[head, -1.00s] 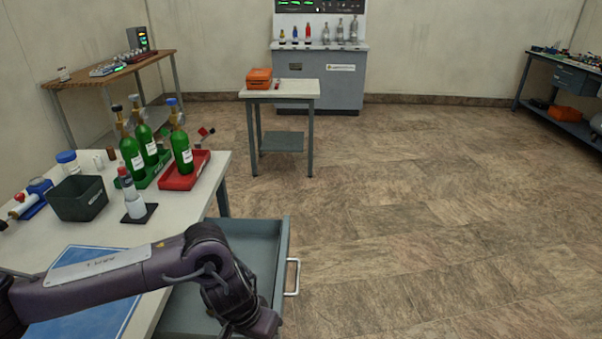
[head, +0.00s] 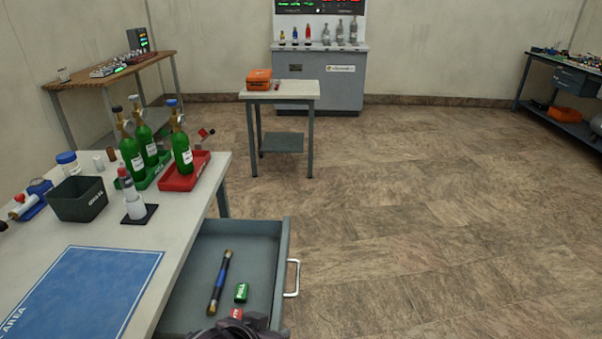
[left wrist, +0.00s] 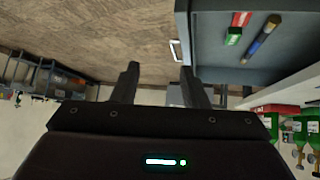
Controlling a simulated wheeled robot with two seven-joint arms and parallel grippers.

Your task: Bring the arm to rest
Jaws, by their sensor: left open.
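My left gripper (head: 240,328) shows only in part at the bottom edge of the head view, at the near end of the open drawer. In the left wrist view its two dark fingers (left wrist: 160,74) stand apart with nothing between them. The rest of my left arm is out of the head view. My right gripper is in neither view.
The open grey drawer (head: 257,228) holds a dark rod with brass ends (head: 220,282), a green block (head: 241,292) and a red block (head: 236,314). The workbench (head: 190,232) bears a blue mat (head: 85,290), a dark bin (head: 78,200) and green bottles in trays. Floor at right is clear.

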